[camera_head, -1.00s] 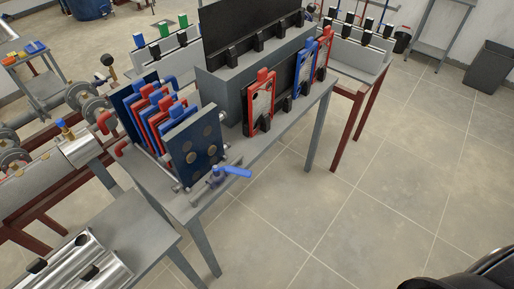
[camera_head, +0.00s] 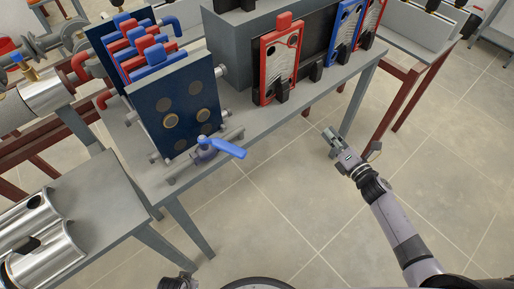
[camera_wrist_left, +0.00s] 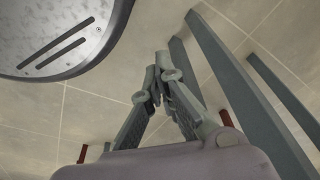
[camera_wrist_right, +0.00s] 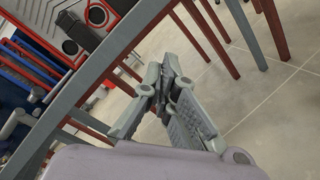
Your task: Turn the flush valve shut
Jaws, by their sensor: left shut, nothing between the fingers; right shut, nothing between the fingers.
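The flush valve (camera_head: 207,151) is at the front lower edge of the plate exchanger (camera_head: 174,112). Its blue lever handle (camera_head: 226,148) points right and slightly toward me, past the table's front edge. My right gripper (camera_head: 329,134) is shut and empty, over the floor to the right of the handle and apart from it. Its closed fingers also show in the right wrist view (camera_wrist_right: 160,80). My left gripper is shut and empty in the left wrist view (camera_wrist_left: 158,78). In the head view only part of the left arm shows at the bottom edge. I cannot make out the valve in either wrist view.
The grey table (camera_head: 275,123) carries the exchanger and red-framed plates (camera_head: 280,62). A lower grey bench (camera_head: 92,200) with metal cylinders (camera_head: 40,250) stands at left. Table legs stand near both grippers in the wrist views. The floor (camera_head: 290,200) in front is clear.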

